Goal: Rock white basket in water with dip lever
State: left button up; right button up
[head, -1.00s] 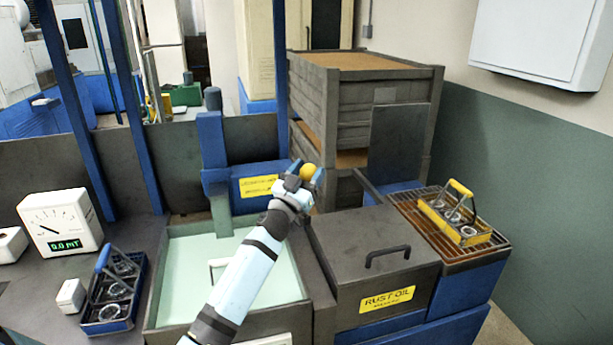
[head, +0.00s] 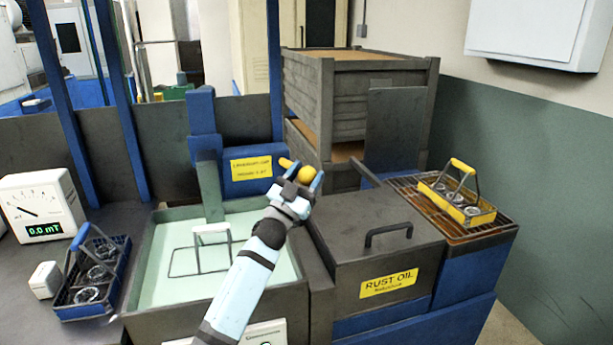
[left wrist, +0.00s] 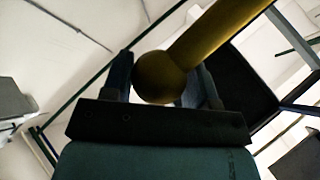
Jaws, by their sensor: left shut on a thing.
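The dip lever's yellow ball knob (head: 304,174) sits between the fingers of my left gripper (head: 301,182), which is shut on it. In the left wrist view the knob (left wrist: 160,77) and its yellow rod (left wrist: 222,37) show large between the fingers. The lever stands beside the blue dip unit (head: 255,170) with a yellow label. The white basket's white handle (head: 211,228) and thin dark frame show in the pale green water (head: 170,240) of the tank. Its lower part is under the surface. My right gripper is not in view.
A blue-handled basket with rings (head: 95,272) stands left of the tank beside a meter reading 0.0 mT (head: 42,207). Right are the closed rust oil box (head: 375,250) and a yellow basket (head: 455,200) on a grate. Wooden crates (head: 355,105) stand behind.

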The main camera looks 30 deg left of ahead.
pick_arm(q)
jog(key=o, duration=1.2)
jog(key=shift+o, duration=0.2)
jog(key=s+a+f, duration=0.1)
jog(key=s+f, duration=0.2)
jog(key=s, duration=1.3)
jog(key=shift+a, duration=0.3)
